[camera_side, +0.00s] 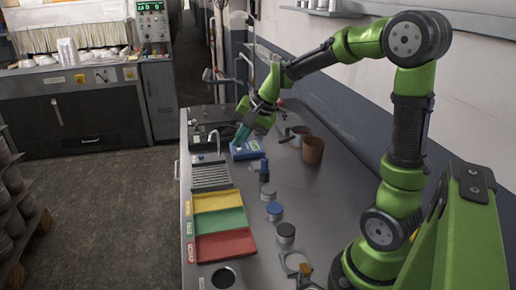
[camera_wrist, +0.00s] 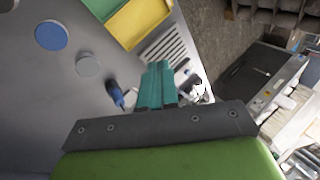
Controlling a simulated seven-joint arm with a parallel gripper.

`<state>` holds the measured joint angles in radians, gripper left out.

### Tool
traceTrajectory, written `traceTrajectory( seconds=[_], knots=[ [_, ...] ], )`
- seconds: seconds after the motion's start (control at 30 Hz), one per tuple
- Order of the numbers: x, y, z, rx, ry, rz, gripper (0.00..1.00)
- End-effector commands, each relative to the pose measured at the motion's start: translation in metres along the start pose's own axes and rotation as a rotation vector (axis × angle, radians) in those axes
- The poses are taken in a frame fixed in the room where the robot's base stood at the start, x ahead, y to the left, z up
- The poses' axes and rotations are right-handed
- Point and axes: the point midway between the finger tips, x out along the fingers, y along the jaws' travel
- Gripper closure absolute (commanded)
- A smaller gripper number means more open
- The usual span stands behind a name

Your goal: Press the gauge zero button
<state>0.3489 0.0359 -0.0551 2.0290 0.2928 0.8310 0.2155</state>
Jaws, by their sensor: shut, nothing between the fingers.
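The gauge appears to be the blue box (camera_side: 246,151) with a pale top, on the steel bench towards its far end in the side view. Its zero button is too small to make out. My gripper (camera_side: 241,136) has its teal fingers pointing down just above or at the gauge; I cannot tell whether they touch it. In the wrist view my gripper (camera_wrist: 160,66) shows its two teal fingers together with nothing between them. I cannot make out the gauge there; the fingers and the gripper body hide that area.
Brown pots (camera_side: 313,150) stand right of the gauge. A dark-blue bottle (camera_side: 264,172) and lidded jars (camera_side: 274,211) stand nearer.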

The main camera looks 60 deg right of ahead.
Motion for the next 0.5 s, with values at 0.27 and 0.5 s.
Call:
traceTrajectory(
  seconds=[0.27, 0.5],
  knots=[
    [0.063, 0.004, -0.123, 0.508, 0.055, -0.066, 1.00],
    [0.103, 0.015, -0.216, 0.925, 0.112, -0.192, 1.00]
  ],
)
